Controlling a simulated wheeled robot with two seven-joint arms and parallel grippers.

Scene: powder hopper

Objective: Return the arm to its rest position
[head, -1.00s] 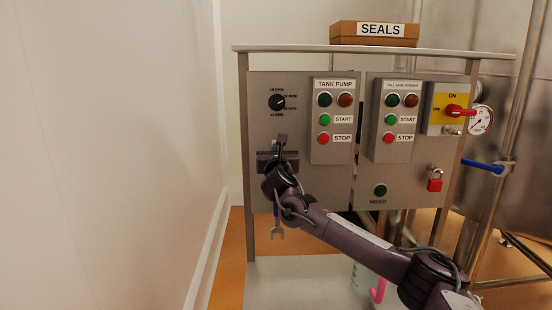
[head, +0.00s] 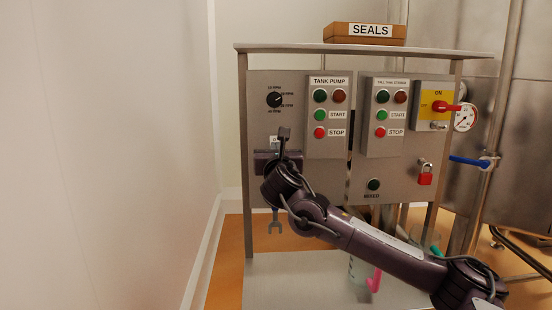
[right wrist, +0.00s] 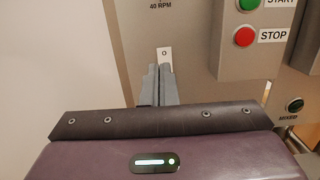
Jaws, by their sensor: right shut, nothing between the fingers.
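My right gripper (head: 283,135) is in front of the left part of the control panel (head: 300,180), below the speed dial (head: 274,99). In the right wrist view its two grey fingers (right wrist: 159,85) are together with nothing between them. A small pale tag marked "0" (right wrist: 164,57) shows on the panel just beyond the fingertips; whether they touch it I cannot tell. My right arm reaches in from the lower right. My left gripper is not in view.
The tank pump box (head: 328,117) and a second button box (head: 385,117) are right of the gripper. A red handle (head: 446,107), a red padlock (head: 426,174) and a blue valve handle (head: 468,160) are farther right. A wrench (head: 274,222) hangs below. A wall (head: 110,150) bounds the left.

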